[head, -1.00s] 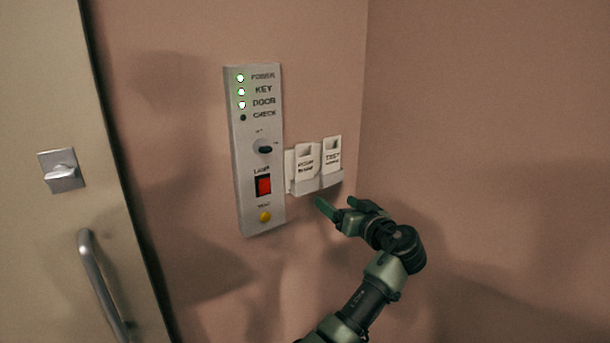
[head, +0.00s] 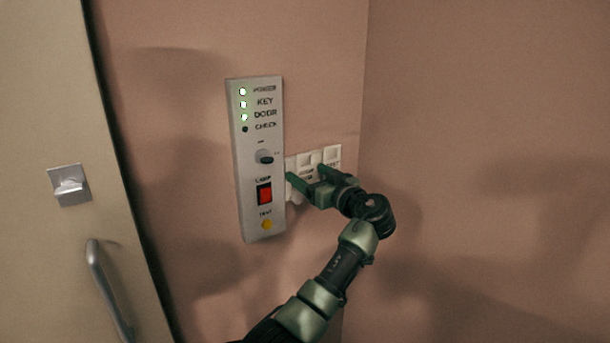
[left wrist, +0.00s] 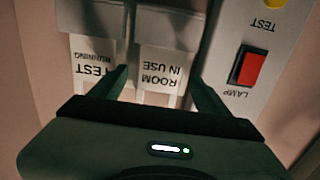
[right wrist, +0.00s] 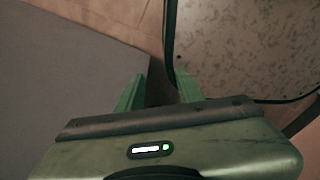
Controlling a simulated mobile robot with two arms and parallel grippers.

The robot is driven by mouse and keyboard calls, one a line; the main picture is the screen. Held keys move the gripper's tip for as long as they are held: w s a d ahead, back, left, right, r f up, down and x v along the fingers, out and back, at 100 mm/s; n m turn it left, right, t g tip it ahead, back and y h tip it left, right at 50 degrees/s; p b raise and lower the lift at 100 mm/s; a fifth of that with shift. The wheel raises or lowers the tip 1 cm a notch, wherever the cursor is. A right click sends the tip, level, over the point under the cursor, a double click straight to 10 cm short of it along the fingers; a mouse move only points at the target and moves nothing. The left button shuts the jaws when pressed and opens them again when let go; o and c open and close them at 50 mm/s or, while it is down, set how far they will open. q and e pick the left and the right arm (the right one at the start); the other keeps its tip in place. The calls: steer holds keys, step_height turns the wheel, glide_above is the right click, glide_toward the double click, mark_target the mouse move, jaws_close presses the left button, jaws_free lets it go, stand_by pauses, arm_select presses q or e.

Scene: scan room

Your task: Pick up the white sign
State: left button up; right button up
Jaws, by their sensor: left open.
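Two white signs sit side by side in a wall holder (left wrist: 91,20). The sign reading "ROOM IN USE" (left wrist: 160,71) also shows in the head view (head: 306,158), partly covered by my gripper. The sign reading "TEST RUNNING" (left wrist: 93,58) is beside it, also in the head view (head: 332,153). My left gripper (head: 306,174) is open in front of the holder. In the left wrist view its fingers (left wrist: 163,88) are on either side of the "ROOM IN USE" sign; I cannot tell if they touch it. My right gripper (right wrist: 160,91) is open and empty, away from the signs.
A grey control panel (head: 257,215) with lights, a knob, a red lamp switch (left wrist: 249,66) and a yellow test button (head: 266,225) is mounted close beside the holder. A door with a handle (head: 107,285) is at the left. The wall to the right is bare.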

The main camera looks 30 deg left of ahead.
arm_select(q)
steer(key=shift+d, duration=0.15)
steer(key=c, duration=1.4)
steer(key=shift+r, duration=0.2)
